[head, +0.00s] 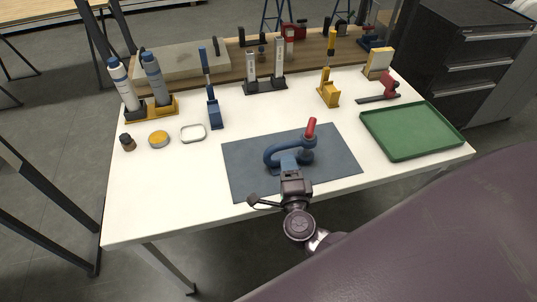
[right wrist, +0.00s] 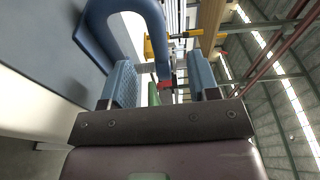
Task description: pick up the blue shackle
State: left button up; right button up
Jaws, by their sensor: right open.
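The blue shackle (head: 272,154) with its red pin (head: 311,127) rests on the dark grey mat (head: 240,165) in the head view. My right gripper (head: 290,163) is at the shackle's near side, over the mat, and covers part of it. In the right wrist view the gripper (right wrist: 161,75) is open, its two blue fingers apart. The curved bow of the shackle (right wrist: 142,14) shows large there, and one end of it appears between the fingers. I cannot tell whether the fingers touch it. My left gripper is not in view.
A green tray (head: 415,153) lies right of the mat. A red clamp-like tool (head: 391,86), yellow tool holder (head: 328,93), blue brush-like tool (head: 214,113), bottles (head: 125,88) and a yellow tin (head: 159,139) stand around. The white table (head: 170,190) is clear at front left.

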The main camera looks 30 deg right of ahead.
jog(key=shift+s+d+f+m+g+h, duration=0.2)
jog(key=shift+d+m+g+h, duration=0.1)
jog(key=shift+d+m+h, duration=0.2)
jog(key=shift+d, duration=0.3)
jog(key=x, duration=0.5)
jog(key=shift+s+d, duration=0.1)
jog(key=shift+d, duration=0.05)
jog(key=shift+x, duration=2.85)
jog(key=shift+r, duration=0.1)
jog(key=shift+m, duration=0.3)
grip_shut()
jog(key=shift+r, duration=0.1)
